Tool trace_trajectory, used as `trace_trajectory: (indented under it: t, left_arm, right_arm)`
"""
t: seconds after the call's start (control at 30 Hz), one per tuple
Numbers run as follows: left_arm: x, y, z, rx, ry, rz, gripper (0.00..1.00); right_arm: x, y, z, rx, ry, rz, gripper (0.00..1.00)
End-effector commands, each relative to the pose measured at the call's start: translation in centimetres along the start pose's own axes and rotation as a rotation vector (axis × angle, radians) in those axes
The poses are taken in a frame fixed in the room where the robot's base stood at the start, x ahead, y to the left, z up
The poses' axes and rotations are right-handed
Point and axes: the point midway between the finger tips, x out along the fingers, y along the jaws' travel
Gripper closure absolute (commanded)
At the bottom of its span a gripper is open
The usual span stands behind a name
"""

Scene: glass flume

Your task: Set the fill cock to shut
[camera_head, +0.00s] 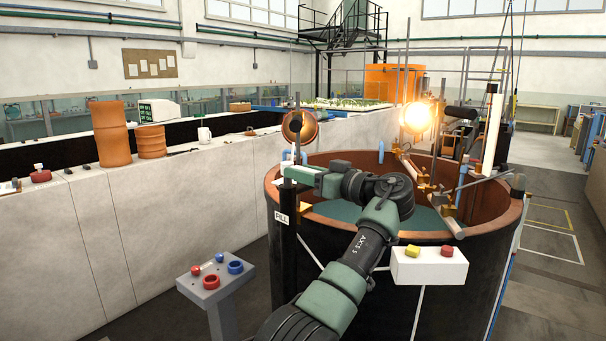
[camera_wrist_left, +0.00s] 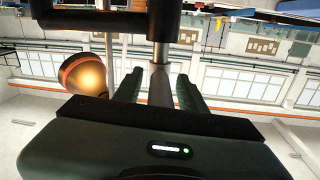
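A dark post with a white FILL label (camera_head: 282,218) stands at the left edge of the big round tank (camera_head: 400,252). My left gripper (camera_head: 290,172) is at the top of this post and covers most of what is there, so the fill cock's handle is hard to make out in the head view. In the left wrist view, a grey bar (camera_wrist_left: 160,86) runs between the two green fingers of my left gripper (camera_wrist_left: 160,80). The fingers look open, with narrow gaps beside the bar. The cock's setting cannot be read. My right gripper is not in view.
A lit lamp (camera_head: 417,117) and an unlit copper-coloured lamp (camera_head: 299,127) stand near the tank. A white box with two knobs (camera_head: 429,268) is at the tank's front. A grey button pedestal (camera_head: 214,283) stands at lower left. A long white wall (camera_head: 120,235) runs behind.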

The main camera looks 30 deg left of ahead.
Motion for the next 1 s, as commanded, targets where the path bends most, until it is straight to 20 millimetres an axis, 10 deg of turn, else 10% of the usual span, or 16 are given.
trace_trajectory:
  t: [0.37,1.0]
  left_arm:
    - [-0.5,0.1,0.1,0.000,-0.001,0.003,0.56]
    - [-7.8,0.1,0.1,0.000,0.000,0.001,0.56]
  right_arm:
    - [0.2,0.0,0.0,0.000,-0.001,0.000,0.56]
    - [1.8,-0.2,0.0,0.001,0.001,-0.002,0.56]
